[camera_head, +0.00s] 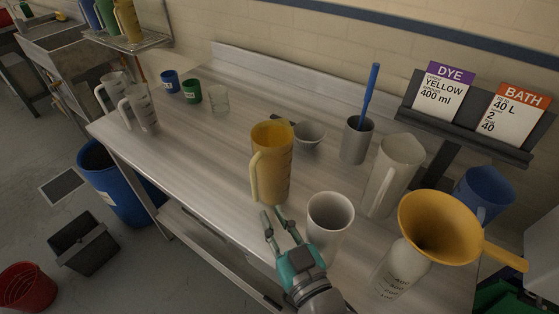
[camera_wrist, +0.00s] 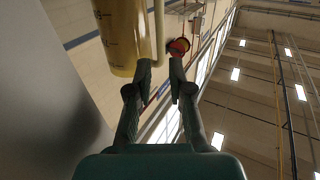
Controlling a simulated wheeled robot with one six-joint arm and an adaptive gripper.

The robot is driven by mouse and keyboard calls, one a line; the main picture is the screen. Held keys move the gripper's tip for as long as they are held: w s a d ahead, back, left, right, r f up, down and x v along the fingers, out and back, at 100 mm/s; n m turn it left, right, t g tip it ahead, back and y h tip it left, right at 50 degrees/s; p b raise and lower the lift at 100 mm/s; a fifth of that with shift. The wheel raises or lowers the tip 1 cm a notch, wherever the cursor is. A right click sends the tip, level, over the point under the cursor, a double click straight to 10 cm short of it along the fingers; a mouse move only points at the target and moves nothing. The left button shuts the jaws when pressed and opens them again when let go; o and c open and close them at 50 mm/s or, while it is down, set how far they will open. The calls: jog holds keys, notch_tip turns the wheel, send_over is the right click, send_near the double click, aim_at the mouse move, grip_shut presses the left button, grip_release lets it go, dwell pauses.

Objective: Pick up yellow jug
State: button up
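The yellow jug (camera_head: 279,165) stands upright on the metal table near its front edge, its handle toward the lower left. In the wrist view the jug (camera_wrist: 121,35) fills the upper left, with its handle in line with the gap between my fingertips. My gripper (camera_head: 275,217) is just in front of the jug, fingers apart and nothing between them. In the wrist view my gripper (camera_wrist: 161,66) also shows a gap between the fingertips. I cannot tell whether a finger touches the jug.
A grey cup (camera_head: 329,216) stands close right of my gripper. A yellow funnel (camera_head: 437,226) on a clear container, a pale jug (camera_head: 393,174), a grey cup with a blue-handled tool (camera_head: 356,141) and a bowl (camera_head: 308,137) crowd the right. The table's left middle (camera_head: 205,140) is clear.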

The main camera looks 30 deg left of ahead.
aim_at(255, 182)
jog(key=x, duration=1.1)
jog(key=shift+r, duration=0.1)
grip_shut()
